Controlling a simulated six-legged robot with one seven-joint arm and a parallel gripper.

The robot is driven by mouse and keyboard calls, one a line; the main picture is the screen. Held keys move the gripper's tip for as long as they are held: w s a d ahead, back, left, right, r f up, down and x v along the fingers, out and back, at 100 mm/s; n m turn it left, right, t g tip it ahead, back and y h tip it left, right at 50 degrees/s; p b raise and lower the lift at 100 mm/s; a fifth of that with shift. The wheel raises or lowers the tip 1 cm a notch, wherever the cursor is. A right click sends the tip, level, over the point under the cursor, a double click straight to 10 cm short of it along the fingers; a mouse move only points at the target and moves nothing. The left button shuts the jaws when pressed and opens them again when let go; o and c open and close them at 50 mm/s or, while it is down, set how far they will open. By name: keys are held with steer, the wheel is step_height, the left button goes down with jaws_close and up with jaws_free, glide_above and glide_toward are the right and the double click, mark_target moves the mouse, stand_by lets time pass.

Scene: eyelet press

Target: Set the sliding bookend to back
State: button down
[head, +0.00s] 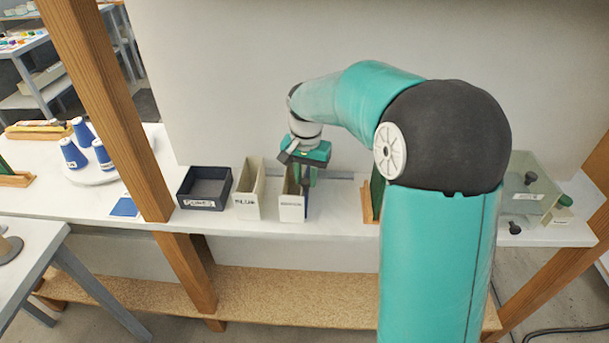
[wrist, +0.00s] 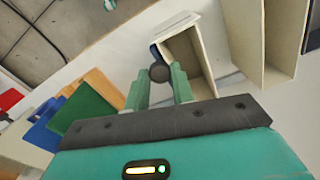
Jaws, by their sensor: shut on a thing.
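My gripper (head: 311,178) is at the right side of a narrow white box (head: 291,207) on the white shelf. In the wrist view, its two green fingers (wrist: 159,88) are shut on a dark round knob (wrist: 159,72). A dark blue strip (head: 305,206) shows below the gripper, beside that box; it may belong to the same piece as the knob. I cannot tell for sure that the knob is the sliding bookend's, nor where the slide's ends lie. The narrow box (wrist: 195,58) is just beyond the knob in the wrist view.
A beige box (head: 249,192) and a dark tray (head: 205,190) stand to the left. Green, orange and blue panels (wrist: 85,112) stand to the gripper's other side, in a wooden holder (head: 368,203). A wooden post (head: 110,100) crosses the left. A clear box (head: 527,185) stands far right.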

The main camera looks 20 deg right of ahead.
steer(key=s+d, duration=0.3)
steer(key=d, duration=0.6)
steer(key=shift+d, duration=0.4)
steer(key=c, duration=1.2)
jaws_free()
steer(key=shift+d, duration=0.2)
steer(key=shift+a, duration=0.2)
step_height(320, 180, up, 14)
steer(key=shift+f, duration=0.1)
steer(key=shift+s, duration=0.1)
